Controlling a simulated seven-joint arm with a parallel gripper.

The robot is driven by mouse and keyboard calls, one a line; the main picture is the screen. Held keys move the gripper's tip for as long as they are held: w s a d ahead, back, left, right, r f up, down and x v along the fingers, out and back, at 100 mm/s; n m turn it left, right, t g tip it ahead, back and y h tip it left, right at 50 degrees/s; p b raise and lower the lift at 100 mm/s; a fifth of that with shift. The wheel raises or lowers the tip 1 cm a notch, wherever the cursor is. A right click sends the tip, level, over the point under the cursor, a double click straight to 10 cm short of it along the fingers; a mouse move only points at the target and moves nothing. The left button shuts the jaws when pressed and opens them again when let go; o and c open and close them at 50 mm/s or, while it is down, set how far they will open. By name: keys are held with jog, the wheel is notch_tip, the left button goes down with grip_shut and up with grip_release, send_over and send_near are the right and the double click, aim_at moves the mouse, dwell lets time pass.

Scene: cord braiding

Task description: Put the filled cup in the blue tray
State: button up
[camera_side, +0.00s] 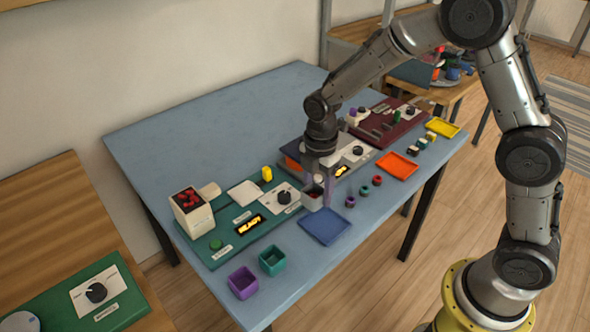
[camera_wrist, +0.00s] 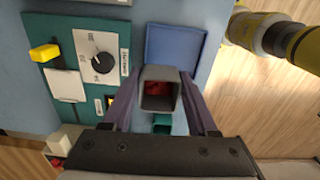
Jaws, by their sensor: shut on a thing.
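A grey square cup (camera_side: 312,198) with red contents is in my gripper (camera_side: 318,187), whose two fingers are shut on its sides. In the wrist view the cup (camera_wrist: 159,90) sits between the two fingers of my gripper (camera_wrist: 160,95), its red filling showing through the open top. The blue tray (camera_side: 326,226) lies flat and empty on the table, just in front of and to the right of the cup. In the wrist view the blue tray (camera_wrist: 176,45) shows beyond the cup, which partly covers its near edge. I cannot tell the cup's exact height above the table.
A green panel (camera_side: 222,238) with a dial, display and a white box of red pieces (camera_side: 190,205) lies to the left. Purple (camera_side: 243,283) and teal (camera_side: 272,261) cups stand at the near edge. Several small coloured items and an orange tray (camera_side: 397,166) lie to the right.

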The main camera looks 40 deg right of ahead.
aim_at(328, 221)
jog(key=shift+s+d+f, duration=0.35)
jog(key=shift+s+d, duration=0.05)
jog(key=shift+s, duration=0.2)
jog(key=shift+s+d+f, duration=0.3)
jog(key=shift+s+d, duration=0.1)
jog(key=shift+s, duration=0.2)
jog(key=shift+d+f, duration=0.1)
jog(key=shift+d, duration=0.1)
jog(key=shift+f, duration=2.55)
jog(key=shift+f, duration=0.3)
jog(key=o, duration=1.4)
jog(key=shift+r, duration=0.15)
notch_tip(328, 221, up, 11)
